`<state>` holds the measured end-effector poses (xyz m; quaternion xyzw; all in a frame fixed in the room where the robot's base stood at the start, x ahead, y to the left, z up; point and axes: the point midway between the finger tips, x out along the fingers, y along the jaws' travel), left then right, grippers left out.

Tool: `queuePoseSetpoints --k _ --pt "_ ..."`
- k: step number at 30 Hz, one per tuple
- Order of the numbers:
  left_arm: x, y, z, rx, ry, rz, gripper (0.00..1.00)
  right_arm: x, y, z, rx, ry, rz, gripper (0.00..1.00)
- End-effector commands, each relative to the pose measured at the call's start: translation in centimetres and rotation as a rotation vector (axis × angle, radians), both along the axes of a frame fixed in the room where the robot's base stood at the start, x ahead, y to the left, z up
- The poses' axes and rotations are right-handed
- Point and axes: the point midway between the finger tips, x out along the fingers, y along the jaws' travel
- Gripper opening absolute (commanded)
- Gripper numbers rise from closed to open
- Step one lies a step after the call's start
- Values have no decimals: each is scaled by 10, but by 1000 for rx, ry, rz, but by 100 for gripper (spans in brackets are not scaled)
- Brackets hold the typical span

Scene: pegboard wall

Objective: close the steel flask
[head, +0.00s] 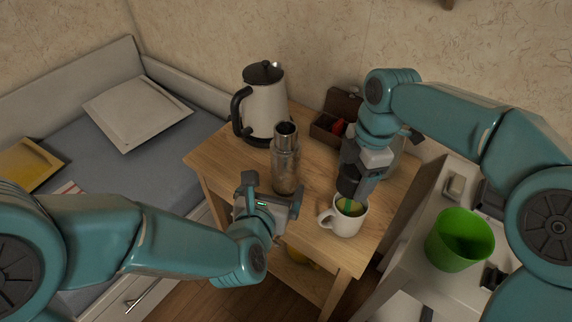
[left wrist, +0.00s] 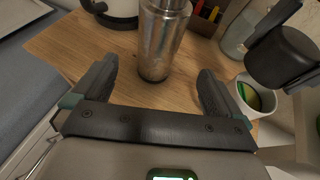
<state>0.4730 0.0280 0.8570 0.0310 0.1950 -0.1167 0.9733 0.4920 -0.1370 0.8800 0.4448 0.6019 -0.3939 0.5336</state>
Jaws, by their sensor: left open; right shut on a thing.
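The steel flask (head: 285,165) stands upright on the wooden table, with a dark opening showing at its top. In the left wrist view the flask (left wrist: 162,40) stands just beyond and between my fingertips, its top cut off by the frame. My left gripper (head: 273,188) is open and empty in front of the flask, apart from it. My right gripper (head: 356,190) is shut on a dark round cap (left wrist: 283,56), right of the flask and above a white mug (head: 346,222). The cap (head: 347,182) is partly hidden by the gripper in the head view.
A white kettle (head: 265,108) stands behind the flask. A small brown box (head: 343,104) with red things in it is at the back. The mug holds something green and yellow. A green cup (head: 459,240) stands on the white surface at right. A bed is at left.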

Motion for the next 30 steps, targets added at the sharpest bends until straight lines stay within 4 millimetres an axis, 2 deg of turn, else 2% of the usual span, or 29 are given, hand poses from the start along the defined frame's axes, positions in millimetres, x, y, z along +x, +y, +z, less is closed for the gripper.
queuePoseSetpoints --k 11,22,30 --pt "0 -2 1 -17 -1 9 100 -1 -1 1 0 0 12 45" --pt "52 -14 -20 -16 0 11 100 -1 -1 7 0 0 11 45" --pt "60 -16 -24 -16 -1 7 100 -1 -1 7 0 0 11 45"
